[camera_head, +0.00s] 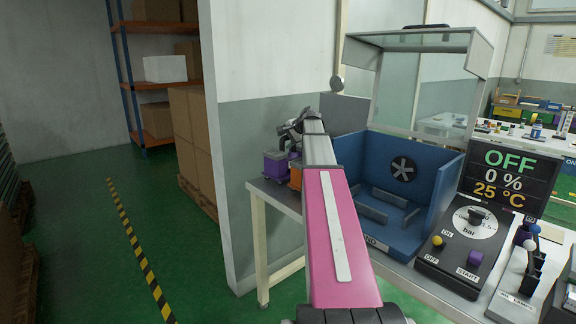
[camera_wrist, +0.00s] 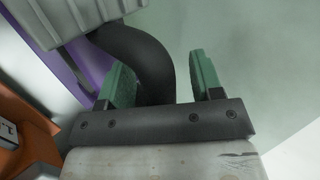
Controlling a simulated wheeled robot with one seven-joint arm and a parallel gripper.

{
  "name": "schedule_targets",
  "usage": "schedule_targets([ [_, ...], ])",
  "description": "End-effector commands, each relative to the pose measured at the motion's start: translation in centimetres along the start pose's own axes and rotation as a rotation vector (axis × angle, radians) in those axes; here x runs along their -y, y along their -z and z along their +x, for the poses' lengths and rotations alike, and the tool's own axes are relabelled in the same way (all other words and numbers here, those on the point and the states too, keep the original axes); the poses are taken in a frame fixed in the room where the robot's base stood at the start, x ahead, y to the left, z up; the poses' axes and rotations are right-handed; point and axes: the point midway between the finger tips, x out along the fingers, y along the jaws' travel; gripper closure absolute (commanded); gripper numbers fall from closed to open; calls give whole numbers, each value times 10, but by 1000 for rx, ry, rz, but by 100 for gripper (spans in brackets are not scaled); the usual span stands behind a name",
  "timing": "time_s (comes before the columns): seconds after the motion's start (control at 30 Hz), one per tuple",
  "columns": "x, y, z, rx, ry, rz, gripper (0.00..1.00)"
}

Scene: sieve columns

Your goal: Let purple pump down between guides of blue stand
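The purple pump (camera_head: 276,166) stands at the left end of the bench. Its purple side (camera_wrist: 72,58), grey ribbed part (camera_wrist: 80,15) and black curved handle (camera_wrist: 145,50) show in the wrist view. My gripper (camera_wrist: 165,75) is open, with green fingers spread. The handle passes between them, close to the left finger, with a clear gap to the right finger. In the head view my gripper (camera_head: 291,135) is just above the pump, partly hidden by my arm. The blue stand (camera_head: 432,200) has grey guides (camera_head: 367,211) on its floor, with no pump seen between them.
An orange pump (camera_head: 295,178) stands right beside the purple one; its orange side (camera_wrist: 30,150) shows in the wrist view. The stand's back wall has a black fan (camera_head: 403,169), with a clear hood (camera_head: 415,85) above. A control box (camera_head: 465,245) and an OFF display (camera_head: 509,178) are at right.

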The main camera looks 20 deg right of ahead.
Motion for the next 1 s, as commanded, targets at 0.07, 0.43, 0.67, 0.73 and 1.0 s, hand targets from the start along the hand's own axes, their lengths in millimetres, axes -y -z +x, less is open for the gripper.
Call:
schedule_targets([
  [0.07,0,0,0,0,0,0,63],
  [0.43,-1,0,0,-1,-2,-4,100],
  [0.67,-1,1,0,-3,-4,-7,100],
  [0.73,-2,1,0,-4,-5,-8,100],
  [1.0,-2,1,0,-4,-5,-7,100],
])
